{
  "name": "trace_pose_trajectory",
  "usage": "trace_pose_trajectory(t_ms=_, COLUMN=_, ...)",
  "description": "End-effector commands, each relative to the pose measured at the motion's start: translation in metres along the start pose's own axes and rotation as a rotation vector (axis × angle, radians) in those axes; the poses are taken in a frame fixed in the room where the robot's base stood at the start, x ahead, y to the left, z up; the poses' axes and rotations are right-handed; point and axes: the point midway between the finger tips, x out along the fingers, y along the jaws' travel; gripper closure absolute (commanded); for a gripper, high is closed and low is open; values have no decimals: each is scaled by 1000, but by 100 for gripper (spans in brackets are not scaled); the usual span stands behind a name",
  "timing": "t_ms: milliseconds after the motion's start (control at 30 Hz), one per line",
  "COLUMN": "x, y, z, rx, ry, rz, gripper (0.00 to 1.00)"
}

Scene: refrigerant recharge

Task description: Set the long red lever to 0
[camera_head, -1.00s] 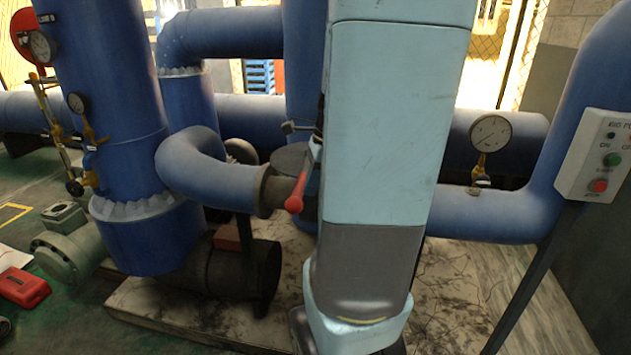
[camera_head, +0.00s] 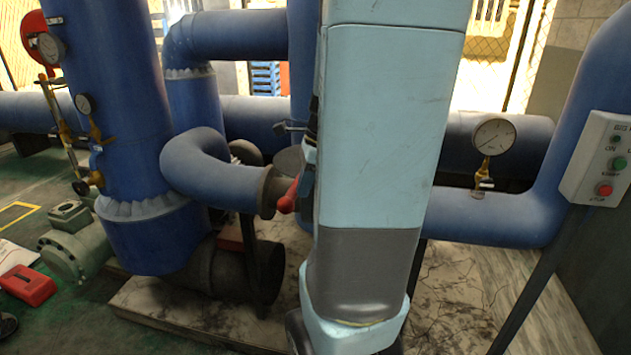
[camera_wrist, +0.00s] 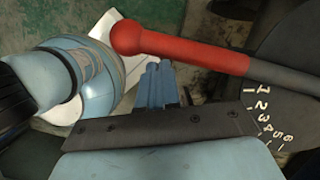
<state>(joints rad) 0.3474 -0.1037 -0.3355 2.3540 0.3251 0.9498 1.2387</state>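The long red lever (camera_head: 288,197) sits by the pipe flange in the head view, partly hidden behind my arm. In the wrist view its red handle and round knob (camera_wrist: 180,48) cross the upper part, with a grey shaft running right. A dark dial plate (camera_wrist: 235,130) carries white numbers from 1 to 6 below the shaft. The shaft lies just above the 1; no 0 is visible. My gripper (camera_wrist: 160,85) has its blue fingers close together, with nothing seen between them. They are just below the red handle; I cannot tell whether they touch it.
Blue pipes (camera_head: 225,187) surround the lever. A pressure gauge (camera_head: 494,137) stands on the right pipe, and a control box (camera_head: 598,165) with buttons is at far right. A red box (camera_head: 27,285) lies on the floor at left.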

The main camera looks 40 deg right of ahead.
Motion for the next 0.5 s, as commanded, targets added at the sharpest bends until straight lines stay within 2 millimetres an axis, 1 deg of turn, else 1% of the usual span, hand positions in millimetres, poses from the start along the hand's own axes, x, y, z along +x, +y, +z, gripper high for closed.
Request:
trace_pose_trajectory(t_ms=67, x=0, y=3, z=-1, rx=-4, ry=-5, rz=9, gripper=100)
trace_pose_trajectory(t_ms=267, x=-16, y=7, z=-26, rx=-5, ry=-3, rz=1, gripper=100)
trace_pose_trajectory(t_ms=300, x=-26, y=7, z=-24, rx=-9, ry=-2, rz=-3, gripper=100)
trace_pose_trajectory(t_ms=500, x=-67, y=11, z=-24, rx=-8, ry=0, rz=-5, gripper=100)
